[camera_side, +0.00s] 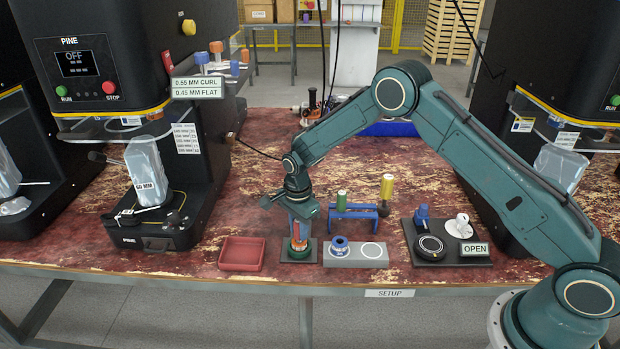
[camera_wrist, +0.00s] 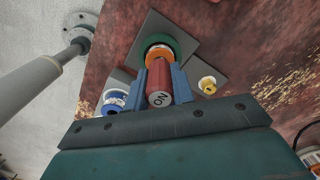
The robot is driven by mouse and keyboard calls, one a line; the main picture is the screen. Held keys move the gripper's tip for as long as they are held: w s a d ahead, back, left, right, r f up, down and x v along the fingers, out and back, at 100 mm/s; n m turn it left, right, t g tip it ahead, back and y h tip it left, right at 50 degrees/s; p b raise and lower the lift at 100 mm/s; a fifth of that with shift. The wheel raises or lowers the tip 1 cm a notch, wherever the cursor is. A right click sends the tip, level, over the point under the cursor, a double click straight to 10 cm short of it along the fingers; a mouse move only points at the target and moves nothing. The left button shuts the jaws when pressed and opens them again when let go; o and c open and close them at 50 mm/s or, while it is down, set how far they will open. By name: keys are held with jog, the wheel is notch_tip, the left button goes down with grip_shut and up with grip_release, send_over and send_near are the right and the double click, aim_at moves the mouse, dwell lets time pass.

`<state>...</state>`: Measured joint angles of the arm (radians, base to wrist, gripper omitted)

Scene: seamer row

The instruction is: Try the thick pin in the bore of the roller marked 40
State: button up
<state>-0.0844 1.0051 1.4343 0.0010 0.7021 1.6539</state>
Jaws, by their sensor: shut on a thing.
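My gripper (camera_side: 298,226) points down and is shut on a red pin; its blue fingers (camera_wrist: 160,86) stand on either side of the pin (camera_wrist: 158,78), whose near end shows the letters "NO". I cannot tell how far the pin is in the bore. A blue roller (camera_side: 339,245) with a pale label stands on a grey block.
A red tray (camera_side: 242,253) lies to the left, empty. The grey block (camera_side: 350,262) has a free white-ringed spot. A dark fixture (camera_side: 445,256) with an "OPEN" sign stands right.

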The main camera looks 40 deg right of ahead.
jog(key=shift+r, duration=0.15)
jog(key=shift+r, duration=0.35)
jog(key=shift+r, duration=0.35)
jog(key=shift+r, duration=0.35)
jog(key=shift+r, duration=0.7)
jog(key=shift+r, duration=0.35)
jog(key=shift+r, duration=0.25)
